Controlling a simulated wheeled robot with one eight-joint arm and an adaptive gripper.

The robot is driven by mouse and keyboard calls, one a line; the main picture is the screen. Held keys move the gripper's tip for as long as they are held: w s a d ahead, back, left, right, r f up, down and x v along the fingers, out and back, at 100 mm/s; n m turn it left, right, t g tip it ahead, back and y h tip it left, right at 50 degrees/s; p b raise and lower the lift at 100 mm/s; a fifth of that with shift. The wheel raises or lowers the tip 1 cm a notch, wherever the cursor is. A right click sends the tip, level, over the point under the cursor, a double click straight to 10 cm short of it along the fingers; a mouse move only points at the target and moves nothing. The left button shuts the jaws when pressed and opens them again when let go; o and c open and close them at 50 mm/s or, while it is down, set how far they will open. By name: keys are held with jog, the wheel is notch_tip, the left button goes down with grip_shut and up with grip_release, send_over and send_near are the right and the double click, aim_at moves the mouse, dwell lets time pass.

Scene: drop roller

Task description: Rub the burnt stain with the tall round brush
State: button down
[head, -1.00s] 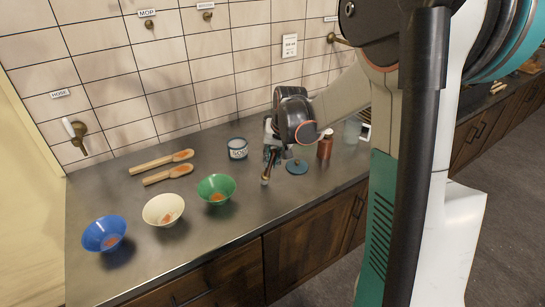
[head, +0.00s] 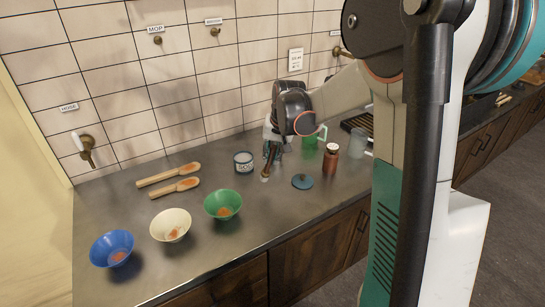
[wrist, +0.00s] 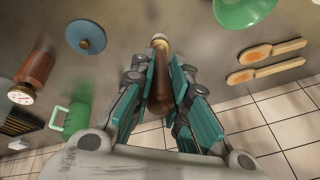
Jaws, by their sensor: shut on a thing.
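My gripper (head: 271,150) is shut on a round brush with a brown wooden handle (wrist: 160,85). The brush also shows in the head view (head: 268,166), tilted, with its pale end pointing down at the counter (head: 230,245). I cannot tell whether that end touches the surface. In the wrist view the teal finger pads of my gripper (wrist: 160,82) flank the handle on both sides. I cannot make out a burnt stain in either view; the arm and gripper hide part of the counter.
A tin (head: 244,161) stands left of the brush and a blue lid (head: 302,181) lies right. Green (head: 223,203), cream (head: 171,225) and blue (head: 111,248) bowls and wooden spoons (head: 175,187) are left.

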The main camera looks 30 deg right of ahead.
jog(key=shift+r+p, duration=0.7)
jog(key=shift+r, duration=0.7)
